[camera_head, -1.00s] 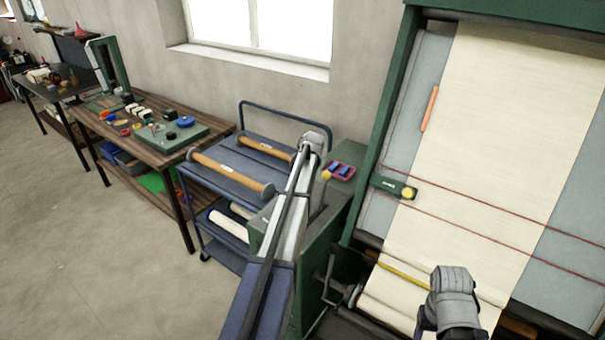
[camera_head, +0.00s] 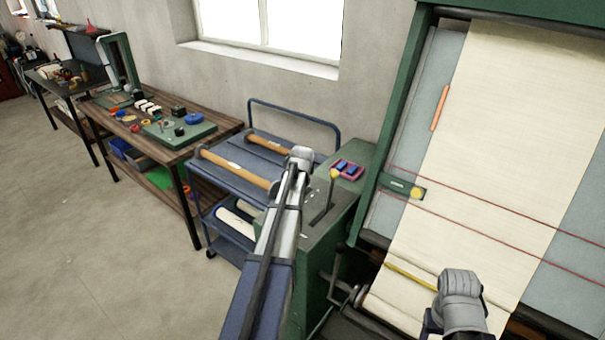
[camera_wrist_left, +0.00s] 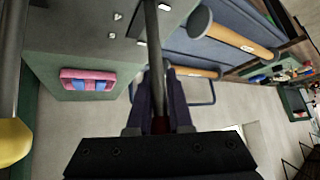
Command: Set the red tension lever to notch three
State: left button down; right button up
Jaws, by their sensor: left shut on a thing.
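In the left wrist view, the fingers of my left gripper (camera_wrist_left: 160,85) are closed around the dark shaft of the tension lever (camera_wrist_left: 153,40). A dark red part of it shows low between the fingers. The shaft rises from a green box (camera_wrist_left: 75,30) with small white marks beside it. In the head view my left gripper (camera_head: 300,156) is over the left side of the green box (camera_head: 325,232) and hides the lever. My right gripper (camera_head: 458,288) is low over the cream cloth (camera_head: 478,130); its fingers are hidden.
A second lever with a yellow knob (camera_head: 334,174) stands just right of my left gripper. A pink tray with blue pieces (camera_head: 347,170) is on the box behind. A blue cart (camera_head: 238,178) with wooden rollers is at the left. The loom frame (camera_head: 395,110) stands at the right.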

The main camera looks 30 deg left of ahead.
pick_arm(q)
jog(key=shift+s+a+r, duration=0.1)
jog(key=shift+a+r, duration=0.05)
jog(key=shift+a, duration=0.15)
jog(key=c, duration=1.2)
grip_release()
jog(key=o, duration=0.3)
jog(key=shift+s+r, duration=0.1)
jog(key=shift+s, duration=0.1)
jog(key=shift+o, duration=0.3)
jog(key=shift+d, duration=0.2)
jog(key=p+v, duration=0.5)
jog(key=v, duration=0.2)
jog(key=shift+r+p, duration=0.2)
jog(key=shift+p, duration=0.15)
jog(key=shift+s, duration=0.15)
